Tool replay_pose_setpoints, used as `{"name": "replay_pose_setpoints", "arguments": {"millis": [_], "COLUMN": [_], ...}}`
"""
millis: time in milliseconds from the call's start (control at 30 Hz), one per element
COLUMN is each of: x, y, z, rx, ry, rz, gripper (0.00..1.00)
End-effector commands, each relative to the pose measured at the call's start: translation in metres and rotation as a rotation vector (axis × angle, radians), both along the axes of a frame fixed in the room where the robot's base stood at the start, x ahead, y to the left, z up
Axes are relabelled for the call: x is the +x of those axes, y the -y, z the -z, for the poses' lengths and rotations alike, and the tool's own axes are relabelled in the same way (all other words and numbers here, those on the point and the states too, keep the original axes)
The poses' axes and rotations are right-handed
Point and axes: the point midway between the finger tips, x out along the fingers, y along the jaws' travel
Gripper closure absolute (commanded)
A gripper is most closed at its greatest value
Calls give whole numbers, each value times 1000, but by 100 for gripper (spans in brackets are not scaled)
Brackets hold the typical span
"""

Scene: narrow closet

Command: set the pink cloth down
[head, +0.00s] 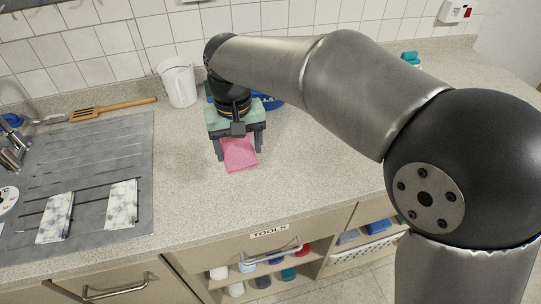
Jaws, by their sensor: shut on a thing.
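The pink cloth (240,155) is a small flat piece just below my gripper in the head view, over the speckled countertop (300,165). My gripper (238,150) points down with its fingers on either side of the cloth, and it is shut on the cloth. The upper edge of the cloth is hidden behind the gripper body. I cannot tell whether the lower part of the cloth touches the counter.
A white jug (179,84) stands left of the gripper by the tiled wall. A blue object (270,102) is partly hidden behind the gripper. A wooden spatula (110,109) lies near the grey drainboard (115,150). The counter in front and to the right is clear.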

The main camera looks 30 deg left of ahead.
Motion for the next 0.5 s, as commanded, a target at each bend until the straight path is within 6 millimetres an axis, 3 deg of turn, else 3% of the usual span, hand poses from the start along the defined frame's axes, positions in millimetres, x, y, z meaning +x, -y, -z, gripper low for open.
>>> {"name": "replay_pose_setpoints", "arguments": {"millis": [200, 333, 500], "x": [54, 72, 86], "y": [13, 16, 19], "z": [25, 51, 68], "rx": [-3, -2, 0], "ry": [-3, -2, 0], "rz": [4, 2, 0], "gripper": [59, 59, 59]}}
